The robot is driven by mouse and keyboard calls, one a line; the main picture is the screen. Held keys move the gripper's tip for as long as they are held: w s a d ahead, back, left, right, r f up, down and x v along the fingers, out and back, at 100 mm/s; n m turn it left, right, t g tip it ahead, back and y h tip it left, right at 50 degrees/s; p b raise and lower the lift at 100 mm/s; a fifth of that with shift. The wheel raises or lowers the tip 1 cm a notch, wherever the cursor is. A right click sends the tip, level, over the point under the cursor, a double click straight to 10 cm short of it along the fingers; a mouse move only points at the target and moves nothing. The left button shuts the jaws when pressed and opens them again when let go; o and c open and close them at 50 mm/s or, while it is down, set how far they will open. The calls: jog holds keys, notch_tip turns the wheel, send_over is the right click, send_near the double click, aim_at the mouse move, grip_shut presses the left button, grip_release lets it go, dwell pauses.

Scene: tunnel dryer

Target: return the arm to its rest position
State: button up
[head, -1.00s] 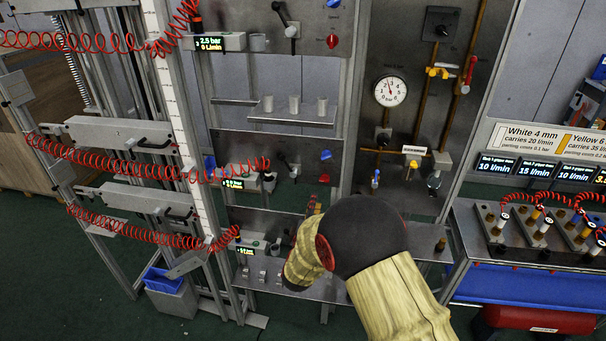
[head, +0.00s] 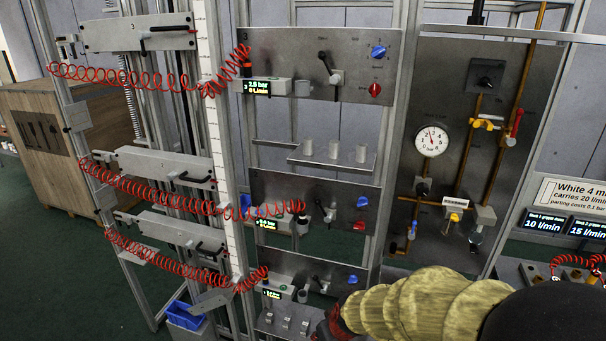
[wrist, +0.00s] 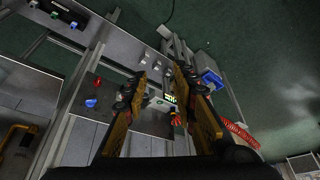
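My gripper (wrist: 159,80) shows in the wrist view with its two fingers apart. Nothing is held between them. Behind the gap lie a small lit display (wrist: 170,98) and the lowest grey panel (wrist: 150,121), some way off. In the head view my arm, in a tan ribbed sleeve, reaches in from the bottom right corner. Its dark and red end is near the bottom edge, in front of the lowest panel (head: 320,283); the fingers cannot be made out there.
A rack with red coiled hoses (head: 160,188) stands left. A shelf with metal cups (head: 330,160) and a gauge board (head: 460,80) stand behind the arm. A blue bin (head: 185,314) is low left.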

jog(key=s+d+r+m+h+b, duration=0.1)
jog(key=s+d+r+m+b, duration=0.1)
jog(key=s+d+r, duration=0.4)
jog(key=s+d+r+m+t+b, duration=0.1)
jog(key=s+d+r, duration=0.6)
jog(key=s, duration=0.8)
notch_tip(320, 180, up, 4)
jog(key=shift+f+m+h+b, duration=0.1)
jog(key=shift+m+h+b, duration=0.45)
jog(key=shift+b, duration=0.7)
